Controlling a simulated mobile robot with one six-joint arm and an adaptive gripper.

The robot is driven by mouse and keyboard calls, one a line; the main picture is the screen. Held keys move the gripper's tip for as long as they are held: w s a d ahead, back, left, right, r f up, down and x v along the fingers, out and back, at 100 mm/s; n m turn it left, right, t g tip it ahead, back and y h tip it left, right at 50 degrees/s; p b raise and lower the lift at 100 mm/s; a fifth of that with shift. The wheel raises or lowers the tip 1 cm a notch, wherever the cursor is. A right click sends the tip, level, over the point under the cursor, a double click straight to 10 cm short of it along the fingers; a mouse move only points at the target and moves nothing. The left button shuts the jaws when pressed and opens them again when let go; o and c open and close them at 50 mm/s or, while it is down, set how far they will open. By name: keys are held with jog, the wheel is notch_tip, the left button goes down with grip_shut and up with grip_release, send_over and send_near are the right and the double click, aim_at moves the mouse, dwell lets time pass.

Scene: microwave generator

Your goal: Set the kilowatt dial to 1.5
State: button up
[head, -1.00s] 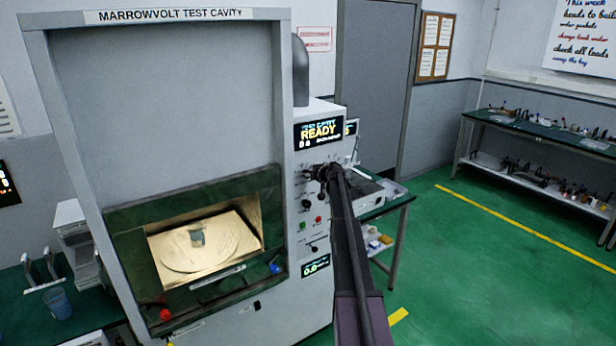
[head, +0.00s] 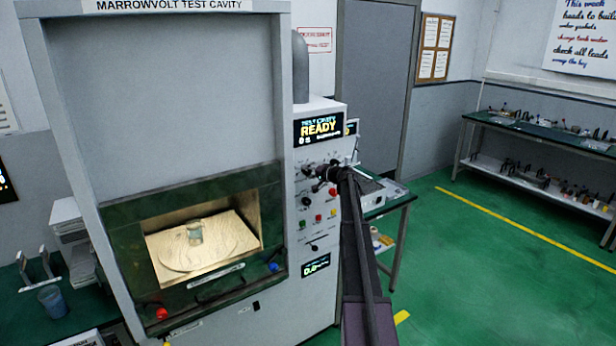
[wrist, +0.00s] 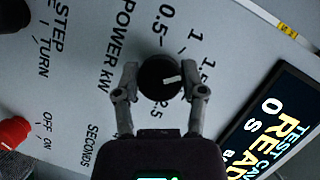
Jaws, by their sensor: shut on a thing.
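The kilowatt dial is a round black knob (wrist: 155,68) with a short white pointer mark, in the middle of the wrist view under the label POWER KW. Numbers curve around it: 0.5, 1, 1.5 and, lower, 2.5. My right finger covers part of the scale between 1.5 and 2.5. The pointer faces right, toward the part just below 1.5; its exact reading is unclear. My gripper (wrist: 164,82) is shut on the dial, one finger on each side. In the head view my gripper (head: 329,174) is at the control panel (head: 312,222) and hides the dial.
The READY screen (head: 320,127) is right above the controls; it also shows close by in the wrist view (wrist: 278,125). A red knob (wrist: 14,131) is at the wrist view's left. The test cavity (head: 190,60) stands left of the panel. Green floor (head: 500,270) is clear at right.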

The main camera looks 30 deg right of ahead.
jog(key=shift+m+t+y+b, duration=0.5)
jog(key=shift+m+b, duration=0.3)
jog(key=shift+m, duration=0.6)
jog(key=o, duration=1.2)
jog(key=shift+c, duration=0.2)
